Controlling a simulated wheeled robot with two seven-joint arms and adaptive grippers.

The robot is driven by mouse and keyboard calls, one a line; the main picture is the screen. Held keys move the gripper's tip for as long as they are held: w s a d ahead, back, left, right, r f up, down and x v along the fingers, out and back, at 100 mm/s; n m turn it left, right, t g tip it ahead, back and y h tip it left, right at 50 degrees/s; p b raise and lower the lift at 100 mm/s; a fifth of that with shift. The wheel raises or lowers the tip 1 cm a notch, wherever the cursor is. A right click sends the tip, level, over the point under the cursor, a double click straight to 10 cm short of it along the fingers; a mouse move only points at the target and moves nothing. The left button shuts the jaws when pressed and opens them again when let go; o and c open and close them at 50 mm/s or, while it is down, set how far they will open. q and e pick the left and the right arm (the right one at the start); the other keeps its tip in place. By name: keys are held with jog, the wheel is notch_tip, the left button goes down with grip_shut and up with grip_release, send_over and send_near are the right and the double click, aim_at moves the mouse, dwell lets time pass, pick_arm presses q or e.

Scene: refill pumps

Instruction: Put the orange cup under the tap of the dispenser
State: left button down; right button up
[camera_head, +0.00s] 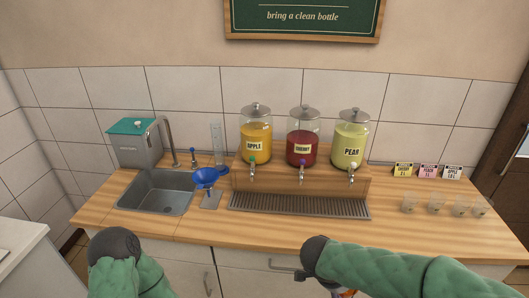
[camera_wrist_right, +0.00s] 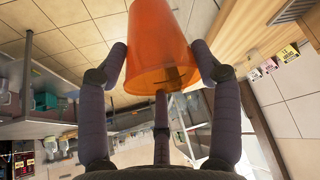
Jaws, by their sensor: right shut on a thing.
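The orange cup (camera_wrist_right: 160,45) fills the top middle of the right wrist view. My right gripper (camera_wrist_right: 163,62) has its dark fingers closed around it. In the head view only a sliver of orange (camera_head: 348,293) shows at the bottom edge, below my right arm. The dispenser has jars labelled apple (camera_head: 256,132), a red one (camera_head: 302,135) whose label is hard to read, and pear (camera_head: 350,137), on a wooden stand (camera_head: 290,183). Each has a tap, such as the apple tap (camera_head: 252,173) and pear tap (camera_head: 351,175). My left gripper is out of view.
A grated drip tray (camera_head: 300,205) lies below the taps and looks empty. A sink (camera_head: 157,192), a blue funnel (camera_head: 207,178) and a measuring cylinder (camera_head: 217,143) are to the left. Several small clear cups (camera_head: 435,208) and label cards (camera_head: 428,170) are to the right. The counter's front strip is clear.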

jog(key=w+f+n+t+y+b, duration=0.1)
jog(key=w+f+n+t, duration=0.1)
jog(key=w+f+n, duration=0.3)
notch_tip(320, 180, down, 2)
jog(key=shift+w+d+f+n+y, duration=0.15)
jog(key=shift+w+n+y, duration=0.25)
jog(key=shift+n, duration=0.2)
jog(key=a+f+n+y, duration=0.1)
jog(key=f+n, duration=0.1)
jog(key=a+f+n+t+y, duration=0.1)
jog(key=f+n, duration=0.1)
jog(key=a+f+n+y, duration=0.1)
jog(key=f+n, duration=0.1)
jog(key=f, duration=0.1)
jog(key=shift+t+b, duration=0.3)
jog(key=shift+b, duration=0.05)
jog(key=shift+s+a+f+n+y, duration=0.1)
jog(key=shift+a+f+n+y, duration=0.1)
jog(key=shift+f+n+y, duration=0.3)
jog(key=shift+r, duration=0.1)
